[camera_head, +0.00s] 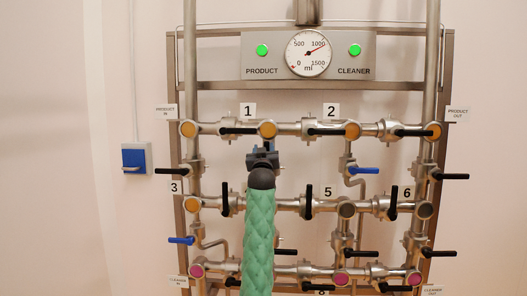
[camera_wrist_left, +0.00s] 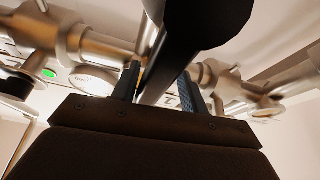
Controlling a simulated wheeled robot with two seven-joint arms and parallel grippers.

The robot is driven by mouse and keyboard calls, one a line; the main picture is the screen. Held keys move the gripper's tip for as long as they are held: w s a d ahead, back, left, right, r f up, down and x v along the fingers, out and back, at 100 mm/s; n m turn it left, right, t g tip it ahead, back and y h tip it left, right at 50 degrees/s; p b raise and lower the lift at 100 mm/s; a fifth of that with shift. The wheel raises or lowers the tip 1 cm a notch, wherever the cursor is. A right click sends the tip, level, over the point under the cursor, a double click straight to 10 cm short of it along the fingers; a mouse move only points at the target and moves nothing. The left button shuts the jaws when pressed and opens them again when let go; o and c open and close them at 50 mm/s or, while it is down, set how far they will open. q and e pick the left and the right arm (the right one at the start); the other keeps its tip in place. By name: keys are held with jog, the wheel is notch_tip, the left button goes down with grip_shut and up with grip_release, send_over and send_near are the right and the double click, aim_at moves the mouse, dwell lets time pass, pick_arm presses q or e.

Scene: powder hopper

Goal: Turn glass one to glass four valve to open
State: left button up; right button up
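My left gripper (camera_head: 262,155) is in front of the upright pipe below the valve marked 1, its green-sleeved arm rising from below. In the left wrist view its two fingers (camera_wrist_left: 158,85) stand apart, so it is open. A large black handle-like part (camera_wrist_left: 205,30) hangs close to the camera, its lower end near the gap between the fingers; contact cannot be told. The valve 1 handle (camera_head: 238,131) is black and lies level. The valve 3 handle (camera_head: 172,174) is black and level. An upright black handle (camera_head: 225,200) stands left of the arm. Label 4 is hidden. My right gripper is not in view.
A gauge (camera_head: 308,53) and two green lights (camera_head: 262,50) sit on the top panel. A blue wall box (camera_head: 134,159) is at the left.

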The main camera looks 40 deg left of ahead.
pick_arm(q)
jog(key=shift+s+d+f, duration=0.35)
jog(key=shift+s, duration=0.05)
jog(key=b+v, duration=0.1)
jog(key=v, duration=0.5)
jog(key=shift+s, duration=0.3)
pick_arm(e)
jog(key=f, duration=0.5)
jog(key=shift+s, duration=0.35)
pick_arm(q)
jog(key=shift+d, duration=0.15)
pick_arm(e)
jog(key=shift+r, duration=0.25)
